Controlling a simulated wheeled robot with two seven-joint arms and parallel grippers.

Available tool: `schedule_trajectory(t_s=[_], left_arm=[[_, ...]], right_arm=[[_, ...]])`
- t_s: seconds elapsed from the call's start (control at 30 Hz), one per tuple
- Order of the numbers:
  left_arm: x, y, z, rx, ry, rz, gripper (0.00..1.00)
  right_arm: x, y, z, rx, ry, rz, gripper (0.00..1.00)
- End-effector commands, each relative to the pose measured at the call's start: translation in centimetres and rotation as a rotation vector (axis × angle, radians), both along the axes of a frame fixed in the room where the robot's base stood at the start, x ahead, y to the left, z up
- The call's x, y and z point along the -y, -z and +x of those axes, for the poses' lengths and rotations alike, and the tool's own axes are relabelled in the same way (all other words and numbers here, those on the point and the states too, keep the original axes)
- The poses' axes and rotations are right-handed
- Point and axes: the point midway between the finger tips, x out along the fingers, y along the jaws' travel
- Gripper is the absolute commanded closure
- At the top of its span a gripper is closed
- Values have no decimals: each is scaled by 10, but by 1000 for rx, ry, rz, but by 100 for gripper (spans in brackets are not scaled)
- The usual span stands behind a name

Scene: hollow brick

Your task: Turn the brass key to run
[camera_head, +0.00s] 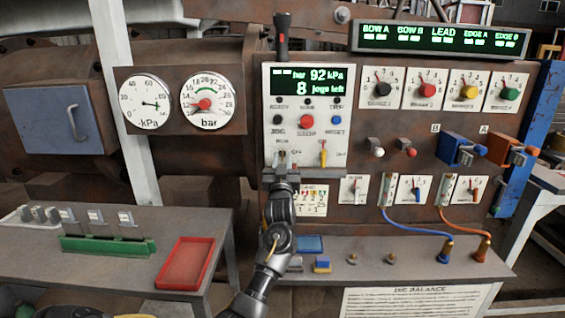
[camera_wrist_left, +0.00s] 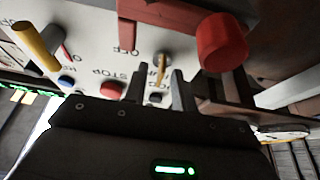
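The brass key (camera_wrist_left: 161,68) stands out from a round lock on the pale control panel (camera_head: 330,100). In the left wrist view it shows edge-on between my left gripper's fingers (camera_wrist_left: 156,88), with a visible gap to each finger. In the head view my left gripper (camera_head: 287,162) is at the panel's lower left and hides most of the key. The fingers are apart. An "OFF" label shows close to the key in the wrist view; the "RUN" mark is not clearly readable there. My right gripper is not in view.
A yellow lever (camera_head: 323,153) is just right of the key. Red (camera_head: 306,121) and blue (camera_head: 336,120) buttons sit above. A red cylinder (camera_wrist_left: 222,40) stands close beside the fingers in the wrist view. A red tray (camera_head: 186,263) lies on the left bench.

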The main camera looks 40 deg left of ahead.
Motion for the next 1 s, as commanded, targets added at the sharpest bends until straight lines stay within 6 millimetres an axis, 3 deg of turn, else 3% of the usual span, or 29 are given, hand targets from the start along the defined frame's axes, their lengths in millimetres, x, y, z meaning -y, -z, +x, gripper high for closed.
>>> schedule_trajectory(t_s=[0.37, 0.77, 1.0], left_arm=[[6, 6, -7, -2, 1, 0, 74], [48, 36, -62, 0, 1, -3, 74], [60, 42, -77, 0, 1, -1, 74]], right_arm=[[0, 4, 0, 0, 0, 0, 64], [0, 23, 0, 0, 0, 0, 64], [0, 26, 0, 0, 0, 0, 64]])
